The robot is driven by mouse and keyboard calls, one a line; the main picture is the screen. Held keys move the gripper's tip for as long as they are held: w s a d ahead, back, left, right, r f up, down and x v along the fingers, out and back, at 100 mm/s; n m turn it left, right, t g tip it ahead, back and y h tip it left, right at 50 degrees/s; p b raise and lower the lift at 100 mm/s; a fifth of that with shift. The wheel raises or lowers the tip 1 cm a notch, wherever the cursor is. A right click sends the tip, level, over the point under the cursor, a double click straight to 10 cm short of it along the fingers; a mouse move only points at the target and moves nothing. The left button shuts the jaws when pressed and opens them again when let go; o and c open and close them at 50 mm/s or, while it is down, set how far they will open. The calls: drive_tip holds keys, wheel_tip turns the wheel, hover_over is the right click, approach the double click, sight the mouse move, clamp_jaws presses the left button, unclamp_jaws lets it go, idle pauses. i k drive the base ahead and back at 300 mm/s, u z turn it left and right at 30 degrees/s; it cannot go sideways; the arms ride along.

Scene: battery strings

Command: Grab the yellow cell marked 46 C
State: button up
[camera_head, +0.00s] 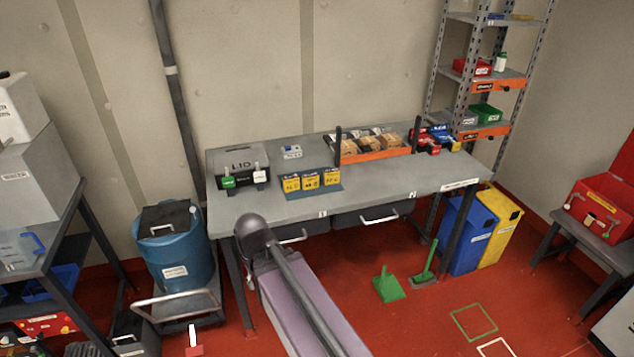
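Three yellow cells with dark tops stand side by side on a blue-grey holder (325,193) on the grey workbench (385,178). They are the left cell (291,184), the middle cell (310,181) and the right cell (328,179). Their printed marks are too small to read surely; the middle one may read 46. My arm rises from the bottom of the view, in front of the bench and below the cells. My gripper does not show.
An orange-fronted tray (375,154) with brown packets and black posts stands behind right. Red and blue items (431,138) sit farther right. The bench front right of the cells is clear.

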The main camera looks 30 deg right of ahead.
sight(309, 180)
drive_tip(key=u, duration=0.1)
drive_tip(key=i, duration=0.95)
drive_tip(key=z, duration=0.1)
